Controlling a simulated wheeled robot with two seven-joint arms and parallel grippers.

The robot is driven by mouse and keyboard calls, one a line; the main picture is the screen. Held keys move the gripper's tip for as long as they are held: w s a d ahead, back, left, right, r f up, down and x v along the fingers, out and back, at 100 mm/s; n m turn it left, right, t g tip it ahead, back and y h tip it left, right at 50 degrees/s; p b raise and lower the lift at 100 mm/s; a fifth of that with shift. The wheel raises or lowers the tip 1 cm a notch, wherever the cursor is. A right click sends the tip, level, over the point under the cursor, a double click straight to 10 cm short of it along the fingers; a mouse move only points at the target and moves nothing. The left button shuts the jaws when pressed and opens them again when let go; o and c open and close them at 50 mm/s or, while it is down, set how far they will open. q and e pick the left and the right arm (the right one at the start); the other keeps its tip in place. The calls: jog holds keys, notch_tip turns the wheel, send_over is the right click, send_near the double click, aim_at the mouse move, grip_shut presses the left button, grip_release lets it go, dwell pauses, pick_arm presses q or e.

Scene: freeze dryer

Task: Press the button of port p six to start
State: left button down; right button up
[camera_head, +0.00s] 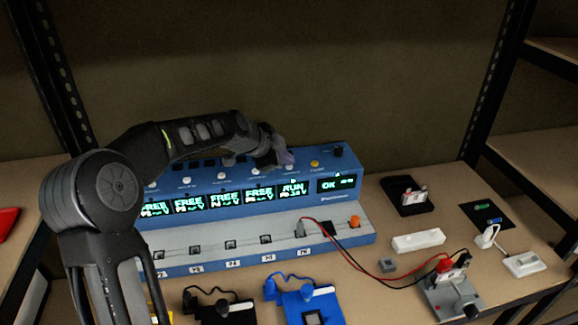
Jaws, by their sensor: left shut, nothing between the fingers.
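A blue device (345,190) with a grey lower ledge stands on the table, with a row of small screens on its front. Several screens read FREE, and the rightmost of that row, the port p six screen (292,190), reads RUN. A separate screen (337,184) to its right reads OK. My left gripper (280,160) is shut and empty at the device's top panel, above the RUN screen. My right gripper is out of view.
Red and black leads run from the ledge to a grey fixture (450,300) at the right. A white block (418,241), a black tray (397,190) and a white plug adapter (525,264) lie right of the device. Blue (310,302) and black holders stand in front.

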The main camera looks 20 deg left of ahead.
pick_arm(q)
jog(key=shift+r, duration=0.55)
jog(key=shift+r+p, duration=1.1)
jog(key=shift+r, duration=1.9)
